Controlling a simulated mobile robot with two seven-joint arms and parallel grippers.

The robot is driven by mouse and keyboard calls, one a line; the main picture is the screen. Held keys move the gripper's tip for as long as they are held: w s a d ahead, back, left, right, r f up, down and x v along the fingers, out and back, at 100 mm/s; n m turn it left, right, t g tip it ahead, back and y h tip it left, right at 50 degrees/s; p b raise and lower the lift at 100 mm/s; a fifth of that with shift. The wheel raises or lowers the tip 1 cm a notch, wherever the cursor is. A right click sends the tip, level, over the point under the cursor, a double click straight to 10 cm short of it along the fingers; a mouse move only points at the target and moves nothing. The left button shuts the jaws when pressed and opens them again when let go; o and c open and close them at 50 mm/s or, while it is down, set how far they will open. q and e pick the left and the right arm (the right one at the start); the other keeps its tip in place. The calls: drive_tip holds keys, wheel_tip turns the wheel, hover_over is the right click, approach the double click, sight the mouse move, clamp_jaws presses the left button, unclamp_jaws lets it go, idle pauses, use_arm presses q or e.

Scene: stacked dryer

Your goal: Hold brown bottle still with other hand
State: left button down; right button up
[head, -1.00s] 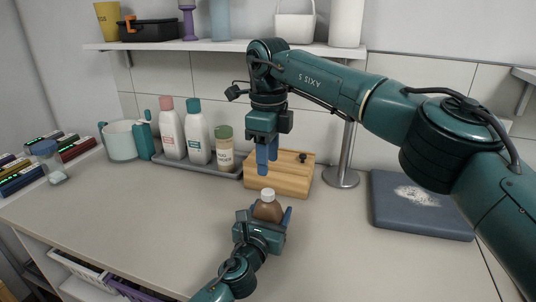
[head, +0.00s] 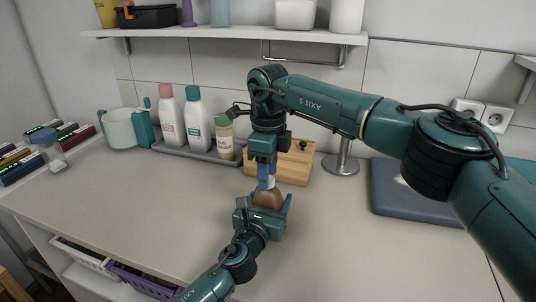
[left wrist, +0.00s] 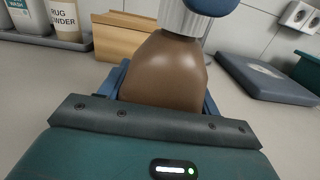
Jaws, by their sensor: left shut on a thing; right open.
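The brown bottle (head: 268,199) with a white cap stands on the counter in the head view. My left gripper (head: 270,206) is shut on its body from the front, with a blue finger at its side. In the left wrist view the brown bottle (left wrist: 166,72) fills the space between the fingers, its ribbed white cap (left wrist: 184,18) at the top. My right gripper (head: 264,174) points down from above, open, its blue fingers at the cap. A blue fingertip (left wrist: 213,5) shows beside the cap in the left wrist view. Whether it touches the cap is unclear.
A wooden box (head: 292,163) stands just behind the bottle. A grey tray (head: 190,153) with several bottles is at the back left. A dark blue board (head: 420,205) lies at the right. The counter's front left is clear.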

drive_tip(key=shift+f, duration=0.55)
clamp_jaws()
drive_tip(key=shift+m, duration=1)
drive_tip(key=shift+o, duration=0.6)
unclamp_jaws()
